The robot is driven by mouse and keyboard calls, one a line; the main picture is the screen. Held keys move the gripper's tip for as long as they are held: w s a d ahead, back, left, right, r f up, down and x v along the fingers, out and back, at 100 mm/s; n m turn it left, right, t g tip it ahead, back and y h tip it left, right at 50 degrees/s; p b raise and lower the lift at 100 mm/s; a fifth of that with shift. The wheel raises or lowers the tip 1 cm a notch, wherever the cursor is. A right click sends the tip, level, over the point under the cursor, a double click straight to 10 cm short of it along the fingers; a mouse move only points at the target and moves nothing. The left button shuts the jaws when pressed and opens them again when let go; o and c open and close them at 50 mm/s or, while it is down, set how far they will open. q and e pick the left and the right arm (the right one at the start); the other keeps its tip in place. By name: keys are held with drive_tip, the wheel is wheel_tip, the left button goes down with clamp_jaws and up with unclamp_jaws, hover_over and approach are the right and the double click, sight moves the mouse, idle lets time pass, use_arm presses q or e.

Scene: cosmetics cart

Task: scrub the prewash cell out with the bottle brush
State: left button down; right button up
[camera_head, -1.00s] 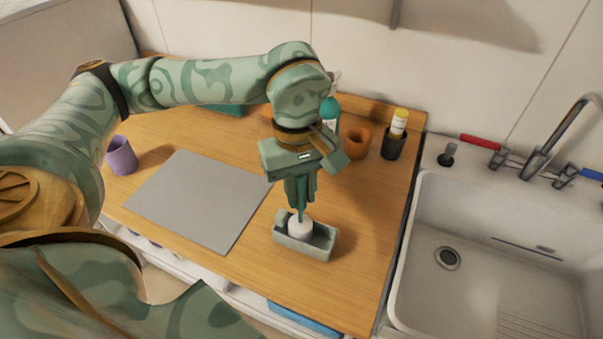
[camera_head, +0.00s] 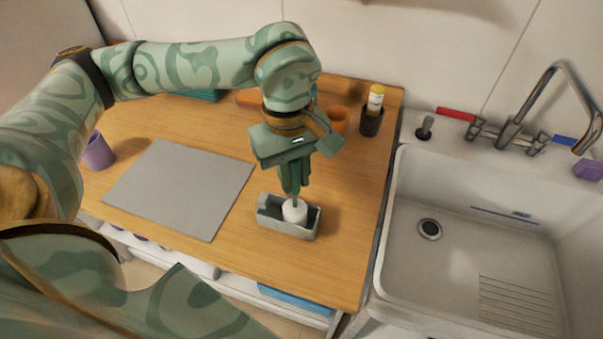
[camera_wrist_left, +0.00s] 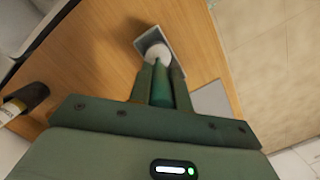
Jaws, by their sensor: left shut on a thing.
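The prewash cell appears to be the small grey open trough (camera_head: 272,226) on the wooden worktop, left of the sink. My left gripper (camera_head: 291,187) points down over it, shut on the bottle brush with its green handle between the fingers. The brush's white head (camera_head: 294,211) is down in the trough, right of its middle; its underside is hidden by the trough walls. In the left wrist view, the brush head (camera_wrist_left: 158,52) sits inside the grey trough (camera_wrist_left: 149,39), in front of the fingertips (camera_wrist_left: 160,82). My right gripper is not in view.
A grey mat (camera_head: 180,190) lies left of the trough and a purple cup (camera_head: 98,151) stands beyond it. An orange cup (camera_head: 339,120) and a dark holder with a yellow-capped bottle (camera_head: 372,121) stand at the back. The white sink (camera_head: 470,250) is at the right.

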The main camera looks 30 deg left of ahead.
use_arm(q)
drive_tip(key=shift+a+r+p, duration=0.1)
drive_tip(key=shift+a+p, duration=0.2)
drive_tip(key=shift+a, duration=0.05)
drive_tip(key=shift+d, duration=0.15)
drive_tip(key=shift+w+d+f, duration=0.1)
drive_tip(key=shift+d, duration=0.45)
drive_tip(key=shift+w+d+f, duration=0.1)
drive_tip(key=shift+d, duration=0.4)
wheel_tip(320, 180, up, 9)
drive_tip(key=p, duration=0.6)
idle(1.6)
idle(0.3)
